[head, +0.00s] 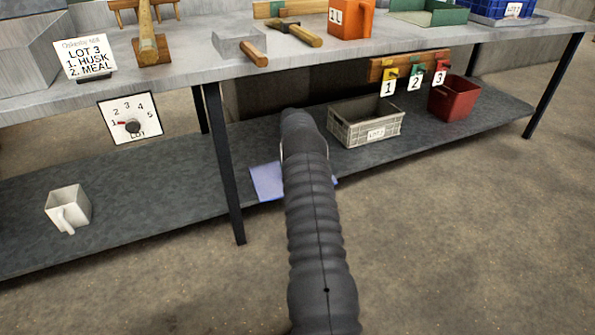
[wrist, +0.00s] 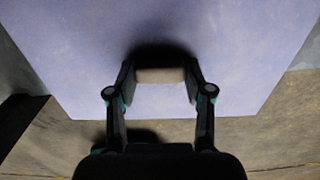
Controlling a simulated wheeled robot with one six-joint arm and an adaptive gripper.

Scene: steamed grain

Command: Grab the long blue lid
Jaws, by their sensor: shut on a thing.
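The long blue lid (head: 267,181) is a flat pale-blue panel at the front edge of the lower shelf in the head view, with its middle hidden behind my arm. In the wrist view the lid (wrist: 85,50) fills most of the picture, and a small pale block like a handle (wrist: 160,76) stands out from it. My gripper (wrist: 160,80) has one finger on each side of this block and is shut on it. In the head view my gripper is hidden by my arm. I cannot tell whether the lid touches the shelf.
The lower shelf (head: 150,196) holds a white jug (head: 68,208) at left, a grey crate (head: 366,122) and a red bin (head: 454,98) at right. A dark table leg (head: 224,165) stands just left of the lid. The upper worktop (head: 190,62) overhangs the shelf. The floor in front is clear.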

